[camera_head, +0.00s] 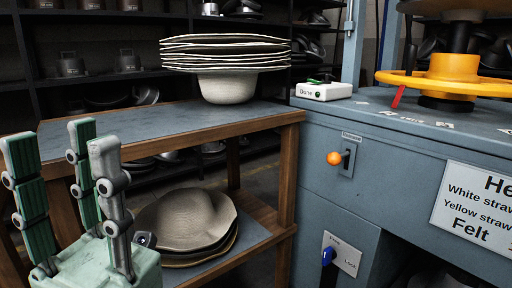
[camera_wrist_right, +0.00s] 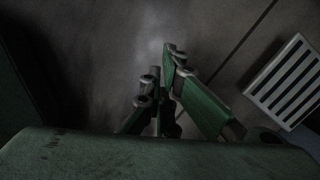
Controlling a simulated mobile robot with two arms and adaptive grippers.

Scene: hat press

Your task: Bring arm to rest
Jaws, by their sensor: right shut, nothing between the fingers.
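My left gripper (camera_head: 62,146) is at the lower left of the head view. Its green and grey fingers point up and stand apart, with nothing between them. It is in front of the left part of the wooden shelf stand. My right gripper (camera_wrist_right: 160,84) shows in the right wrist view. Its fingers are drawn together and hold nothing, above a dark grey floor. The right arm does not show in the head view.
A stack of pale hats (camera_head: 226,60) sits on the stand's top (camera_head: 135,128); grey-brown hats (camera_head: 186,222) lie on its lower shelf. A blue press cabinet (camera_head: 400,150) with a yellow ring (camera_head: 440,82) stands at right. A slatted grate (camera_wrist_right: 286,82) is beside the right gripper.

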